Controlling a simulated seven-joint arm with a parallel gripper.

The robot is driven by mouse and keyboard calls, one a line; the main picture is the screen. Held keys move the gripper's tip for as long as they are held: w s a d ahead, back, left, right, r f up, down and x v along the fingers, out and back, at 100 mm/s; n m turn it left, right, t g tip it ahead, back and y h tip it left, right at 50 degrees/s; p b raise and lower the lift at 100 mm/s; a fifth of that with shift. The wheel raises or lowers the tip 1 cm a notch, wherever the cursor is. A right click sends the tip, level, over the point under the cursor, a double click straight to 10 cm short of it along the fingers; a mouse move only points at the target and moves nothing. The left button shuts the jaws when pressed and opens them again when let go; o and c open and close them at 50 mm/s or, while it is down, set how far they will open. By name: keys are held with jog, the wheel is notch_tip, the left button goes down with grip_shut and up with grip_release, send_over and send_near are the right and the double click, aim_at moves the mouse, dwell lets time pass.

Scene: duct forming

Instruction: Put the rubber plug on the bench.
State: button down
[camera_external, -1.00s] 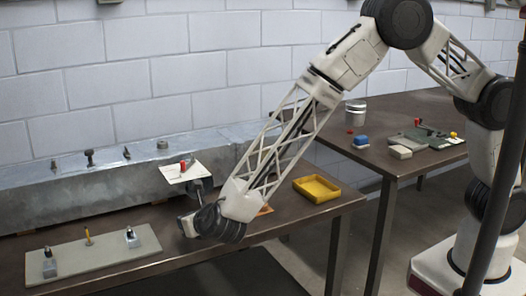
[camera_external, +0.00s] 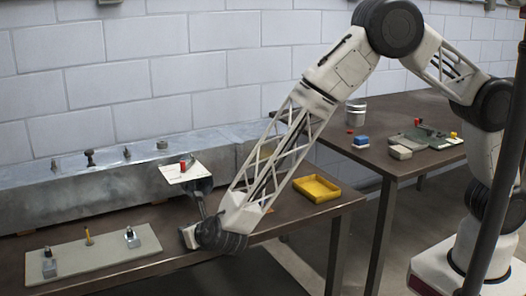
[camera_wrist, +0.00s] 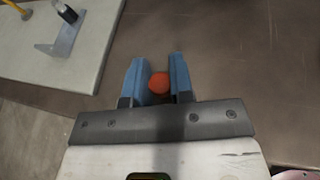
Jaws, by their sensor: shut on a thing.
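The rubber plug (camera_wrist: 159,82) shows in the wrist view as an orange-red round end between two blue fingers. My gripper (camera_wrist: 158,62) is shut on it. The brown bench top (camera_wrist: 215,60) lies below the fingers; I cannot tell whether the plug touches it. In the outside view my wrist is low over the front part of the bench (camera_external: 150,221), right of the grey-green board. The fingers and the plug are not clear there, hidden by my wrist.
The grey-green board (camera_external: 85,262) with brackets and a yellow peg is at left. A yellow tray (camera_external: 317,189) is at the bench's right end. Bench right of the board is clear.

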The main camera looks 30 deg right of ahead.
jog(key=shift+f, duration=0.15)
jog(key=c, duration=1)
grip_release()
jog(key=shift+r, duration=0.2)
jog(key=v, duration=1.2)
jog(key=shift+w+r, duration=0.1)
